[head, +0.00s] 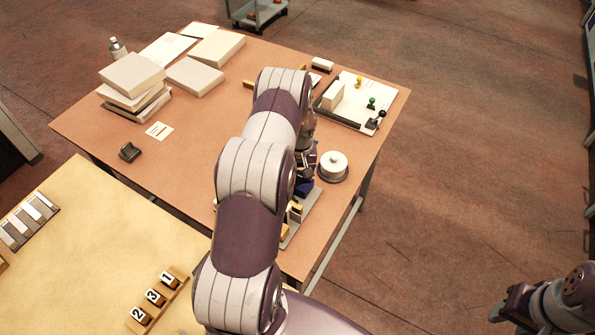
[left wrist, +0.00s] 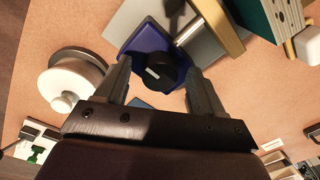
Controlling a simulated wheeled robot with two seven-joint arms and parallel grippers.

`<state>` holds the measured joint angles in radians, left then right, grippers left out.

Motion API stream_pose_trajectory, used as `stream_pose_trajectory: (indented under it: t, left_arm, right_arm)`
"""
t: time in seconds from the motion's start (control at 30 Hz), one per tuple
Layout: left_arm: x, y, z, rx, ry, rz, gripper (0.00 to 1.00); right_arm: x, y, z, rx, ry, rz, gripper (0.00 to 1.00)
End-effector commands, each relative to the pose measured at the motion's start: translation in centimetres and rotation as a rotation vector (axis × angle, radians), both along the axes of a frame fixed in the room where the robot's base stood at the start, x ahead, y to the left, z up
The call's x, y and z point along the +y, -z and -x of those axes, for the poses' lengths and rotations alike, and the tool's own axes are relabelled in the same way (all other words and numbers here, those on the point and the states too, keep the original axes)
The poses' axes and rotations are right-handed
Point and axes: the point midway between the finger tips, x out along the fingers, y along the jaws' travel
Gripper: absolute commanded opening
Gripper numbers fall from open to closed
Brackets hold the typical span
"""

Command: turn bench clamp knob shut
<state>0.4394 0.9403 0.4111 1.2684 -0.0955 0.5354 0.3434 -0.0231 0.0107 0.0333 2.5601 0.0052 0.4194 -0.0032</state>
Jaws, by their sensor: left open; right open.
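The bench clamp has a black round knob (left wrist: 166,68) with a pale mark on its face and a blue body (left wrist: 142,42). The blue body also shows as a small patch in the head view (head: 304,188), largely hidden by my left arm. My left gripper (head: 306,164) is above the clamp at the table's right side. In the left wrist view its two fingers (left wrist: 158,70) are open, one on each side of the knob. I cannot tell whether they touch it. My right gripper (head: 501,307) is open and empty at the lower right, away from the table.
A white round-lidded pot (head: 333,166) stands close beside the clamp. A board with small coloured pieces (head: 358,98) lies behind it. Book-like blocks (head: 133,76) are stacked at the back left. A numbered block rack (head: 154,298) stands on the nearer light table (head: 100,235).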

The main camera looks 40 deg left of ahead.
Motion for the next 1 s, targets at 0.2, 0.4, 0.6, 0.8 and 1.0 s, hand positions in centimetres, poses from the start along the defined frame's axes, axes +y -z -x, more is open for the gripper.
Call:
stream_pose_trajectory:
  t: [0.2,0.4,0.6,0.8,1.0]
  left_arm:
    - [0.0,0.0,0.0,0.0,0.0,0.0,0.12]
    - [0.0,0.0,0.0,0.0,0.007,0.0,0.13]
    - [0.0,0.1,0.0,0.0,0.064,0.0,0.13]
    - [0.0,0.2,0.0,0.0,0.2,0.0,0.13]
    - [0.0,0.2,0.1,0.001,0.385,0.0,0.13]
  right_arm:
    - [0.0,0.0,0.0,0.0,0.0,0.0,0.43]
    - [0.0,0.1,0.0,0.0,0.0,0.0,0.43]
    - [0.0,0.7,0.0,0.0,0.0,0.0,0.43]
    - [0.0,2.0,0.0,0.0,0.0,0.0,0.43]
    - [0.0,3.2,0.0,0.0,0.0,0.0,0.43]
